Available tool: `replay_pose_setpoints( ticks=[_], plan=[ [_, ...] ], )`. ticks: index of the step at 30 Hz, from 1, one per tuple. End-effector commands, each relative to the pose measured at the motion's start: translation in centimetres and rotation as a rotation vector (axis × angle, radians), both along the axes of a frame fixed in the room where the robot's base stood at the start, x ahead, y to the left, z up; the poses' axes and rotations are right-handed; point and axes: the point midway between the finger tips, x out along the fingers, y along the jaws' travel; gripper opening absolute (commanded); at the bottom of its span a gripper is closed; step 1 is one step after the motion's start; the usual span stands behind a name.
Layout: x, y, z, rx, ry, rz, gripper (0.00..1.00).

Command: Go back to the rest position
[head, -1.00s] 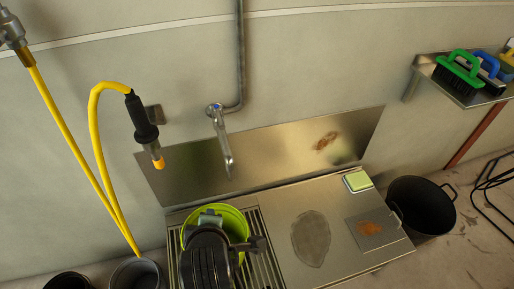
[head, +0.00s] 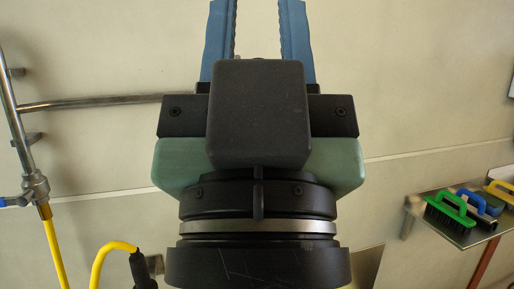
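My gripper (head: 257,38) fills the middle of the head view and points upward, its two blue fingers reaching the top edge. The fingers are spread wide apart. Only bare wall shows between them, though the fingertips are cut off by the top of the picture. My black and green wrist hides the middle of the scene below, where the sink and counter are.
A metal shelf (head: 452,222) with a green brush (head: 450,213), a blue brush (head: 480,203) and a yellow one (head: 502,193) is on the wall at right. A yellow hose (head: 52,250) and metal pipe (head: 100,102) are at left.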

Motion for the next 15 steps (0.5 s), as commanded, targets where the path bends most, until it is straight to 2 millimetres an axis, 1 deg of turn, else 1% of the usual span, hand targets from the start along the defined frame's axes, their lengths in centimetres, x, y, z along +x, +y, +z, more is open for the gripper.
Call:
replay_pose_setpoints(
  ticks=[1, 6, 10, 12, 15],
  plan=[
    [0.0, 0.0, 3.5, -0.001, 0.002, 0.001, 0.34],
    [0.1, 0.1, 8.6, -0.002, 0.005, 0.001, 0.34],
    [0.2, 0.1, 11.6, -0.002, 0.006, 0.001, 0.34],
    [0.2, 0.1, 12.6, -0.002, 0.007, 0.001, 0.34],
    [0.2, 0.1, 13.5, -0.002, 0.007, 0.001, 0.34]
  ],
)
